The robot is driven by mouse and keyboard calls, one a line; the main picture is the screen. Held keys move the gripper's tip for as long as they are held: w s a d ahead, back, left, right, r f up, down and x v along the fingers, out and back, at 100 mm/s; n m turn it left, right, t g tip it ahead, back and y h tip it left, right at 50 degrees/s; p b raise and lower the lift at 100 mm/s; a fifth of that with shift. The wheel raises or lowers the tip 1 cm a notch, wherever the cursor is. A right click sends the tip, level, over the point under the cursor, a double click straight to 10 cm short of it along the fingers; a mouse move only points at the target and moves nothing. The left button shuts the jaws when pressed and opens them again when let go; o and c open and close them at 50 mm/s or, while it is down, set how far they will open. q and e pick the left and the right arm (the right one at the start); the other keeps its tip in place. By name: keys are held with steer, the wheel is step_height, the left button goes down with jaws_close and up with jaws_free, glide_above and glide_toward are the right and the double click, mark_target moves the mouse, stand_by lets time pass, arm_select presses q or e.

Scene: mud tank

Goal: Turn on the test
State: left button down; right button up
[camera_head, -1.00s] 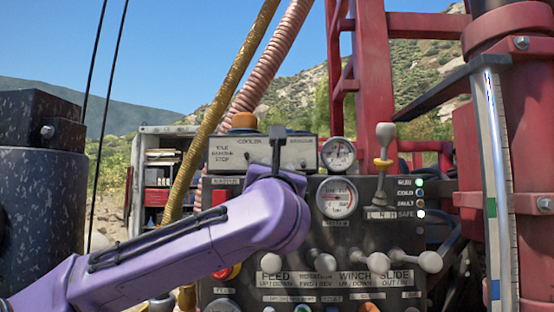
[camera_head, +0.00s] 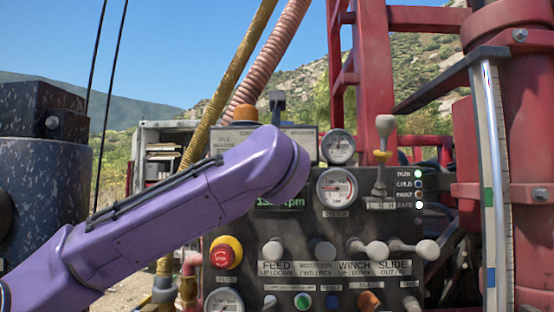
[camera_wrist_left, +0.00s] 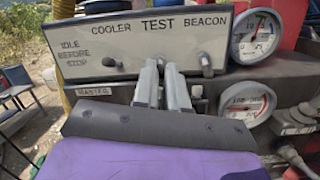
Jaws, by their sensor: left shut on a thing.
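The white switch panel (camera_wrist_left: 135,50) reads COOLER, TEST and BEACON in the left wrist view. The fingers of my left gripper (camera_wrist_left: 165,72) are close together just below the TEST label. They are shut on the test switch, which they largely hide. The cooler switch (camera_wrist_left: 108,63) stands to their left and the beacon switch (camera_wrist_left: 206,65) to their right. In the head view my purple left forearm covers much of this panel (camera_head: 300,140), and the fingers cannot be made out there. My right gripper is in neither view.
Two gauges (camera_wrist_left: 253,37) (camera_wrist_left: 248,103) are close right of the gripper. Below my arm are a red and yellow stop button (camera_head: 226,252) and several levers (camera_head: 375,250). A tall lever (camera_head: 382,150) and status lights (camera_head: 418,180) are right. A red mast (camera_head: 375,60) stands behind.

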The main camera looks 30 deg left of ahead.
arm_select(q)
steer(key=r+g+h, duration=0.1)
steer(key=g, duration=0.1)
steer(key=r+g+h, duration=0.1)
steer(key=g, duration=0.1)
steer(key=g+h, duration=0.1)
steer(key=g, duration=0.1)
steer(key=shift+w+a+r+h, duration=0.1)
steer(key=shift+w+r+h, duration=0.2)
steer(key=shift+r, duration=0.1)
steer(key=shift+f, duration=0.1)
stand_by(0.3)
steer(key=c, duration=1.2)
jaws_free()
steer(key=shift+a, duration=0.15)
